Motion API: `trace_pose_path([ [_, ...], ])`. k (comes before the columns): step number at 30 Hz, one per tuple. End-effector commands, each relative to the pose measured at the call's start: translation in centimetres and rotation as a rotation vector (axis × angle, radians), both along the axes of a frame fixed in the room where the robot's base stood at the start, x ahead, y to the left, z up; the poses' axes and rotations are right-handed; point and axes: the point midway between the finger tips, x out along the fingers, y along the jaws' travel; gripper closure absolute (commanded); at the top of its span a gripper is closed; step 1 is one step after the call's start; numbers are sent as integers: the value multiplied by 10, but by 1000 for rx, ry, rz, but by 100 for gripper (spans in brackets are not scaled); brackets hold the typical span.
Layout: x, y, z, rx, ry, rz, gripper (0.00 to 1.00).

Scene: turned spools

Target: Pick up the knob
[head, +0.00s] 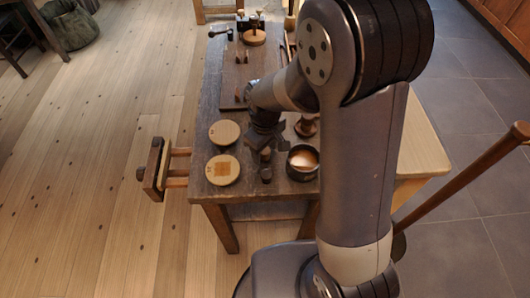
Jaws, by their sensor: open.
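My gripper (265,142) is over the near part of the wooden workbench (213,108), with its dark jaws open and pointing down. A small brown turned piece (266,154), which may be the knob, stands just below or between the jaws; I cannot tell whether they touch it. My arm hides part of the bench's right side.
Two pale round discs (224,132) (222,170) lie left of my gripper. A dark pot (303,174) with pale contents stands to the right, with a brown turned spool (306,126) behind it. A vise (155,168) juts out left. A clamp-like tool (251,24) stands at the far end.

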Motion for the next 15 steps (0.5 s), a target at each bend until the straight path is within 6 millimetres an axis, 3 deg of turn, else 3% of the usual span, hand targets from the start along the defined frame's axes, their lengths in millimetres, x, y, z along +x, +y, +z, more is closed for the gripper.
trace_pose_path([
  [9,0,0,-6,0,-1,0,48],
  [15,0,0,-6,0,-1,0,64],
])
